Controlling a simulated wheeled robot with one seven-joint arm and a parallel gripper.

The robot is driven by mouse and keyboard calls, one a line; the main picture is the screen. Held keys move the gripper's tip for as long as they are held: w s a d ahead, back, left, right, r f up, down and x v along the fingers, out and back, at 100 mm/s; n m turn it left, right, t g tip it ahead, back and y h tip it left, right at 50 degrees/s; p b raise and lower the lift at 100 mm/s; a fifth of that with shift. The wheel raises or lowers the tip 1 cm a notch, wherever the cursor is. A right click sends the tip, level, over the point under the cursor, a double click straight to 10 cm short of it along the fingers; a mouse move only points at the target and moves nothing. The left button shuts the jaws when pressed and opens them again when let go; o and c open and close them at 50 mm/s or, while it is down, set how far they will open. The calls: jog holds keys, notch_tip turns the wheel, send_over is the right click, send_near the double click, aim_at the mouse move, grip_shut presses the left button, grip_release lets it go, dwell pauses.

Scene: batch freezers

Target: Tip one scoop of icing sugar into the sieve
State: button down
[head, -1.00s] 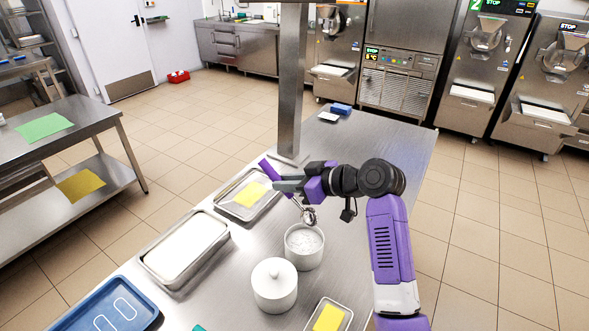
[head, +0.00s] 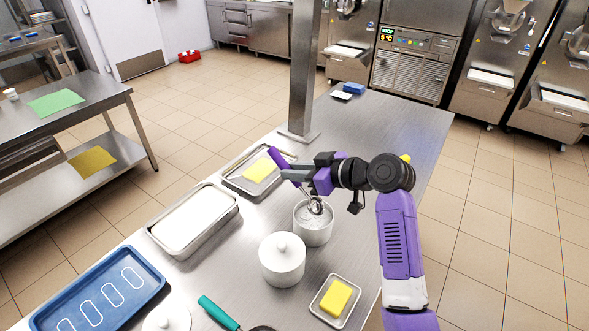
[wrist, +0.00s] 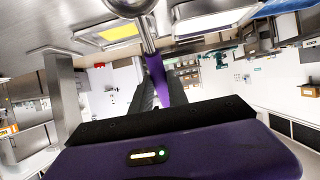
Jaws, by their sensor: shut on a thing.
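My gripper (head: 287,175) is shut on the purple handle of a metal scoop (head: 316,207). The scoop's bowl is at the mouth of an open white pot (head: 313,234) with whitish contents; whether it touches them, or holds any, I cannot tell. In the wrist view, the scoop's handle (wrist: 157,76) runs up between my fingers, and the bowl is partly cut off at the top edge. I cannot make out a sieve for certain; a teal-handled tool (head: 218,313) at the bottom has its dark end cut off.
A lidded white pot (head: 282,262) stands in front of the open one. A tray with a yellow sponge-like block (head: 337,297) is near the front. Left are a steel pan (head: 160,239), a blue tray (head: 150,281) and a tray with a yellow sheet (head: 231,178). A steel post (head: 303,80) rises behind.

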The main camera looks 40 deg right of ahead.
aim_at(302, 184)
jog(key=shift+s+f+b, duration=0.15)
jog(key=shift+f+b, duration=1.15)
jog(key=shift+f, duration=0.75)
jog(key=shift+s+d+r+p, duration=0.25)
jog(key=shift+s+p, duration=0.2)
jog(key=shift+s, duration=0.15)
jog(key=w+f+g+p, duration=0.1)
jog(key=p, duration=0.1)
jog(key=w+g+p, duration=0.1)
jog(key=p, duration=0.2)
jog(key=shift+a+f+g+h, duration=0.3)
jog(key=shift+a+f+h, duration=0.05)
jog(key=shift+h, duration=0.05)
jog(key=shift+w+r, duration=0.15)
jog(key=shift+r, duration=1.8)
jog(key=shift+w+a+r, duration=0.1)
jog(key=shift+w+r, duration=0.05)
jog(key=shift+r, duration=0.15)
jog(key=shift+w+a+r+g+h, duration=0.15)
jog(key=shift+w+g+h, duration=0.25)
jog(key=shift+g, duration=0.55)
jog(key=shift+w+a+g+h, duration=0.15)
jog(key=shift+w+g+h, duration=0.25)
jog(key=shift+g, duration=0.55)
jog(key=shift+w, duration=0.1)
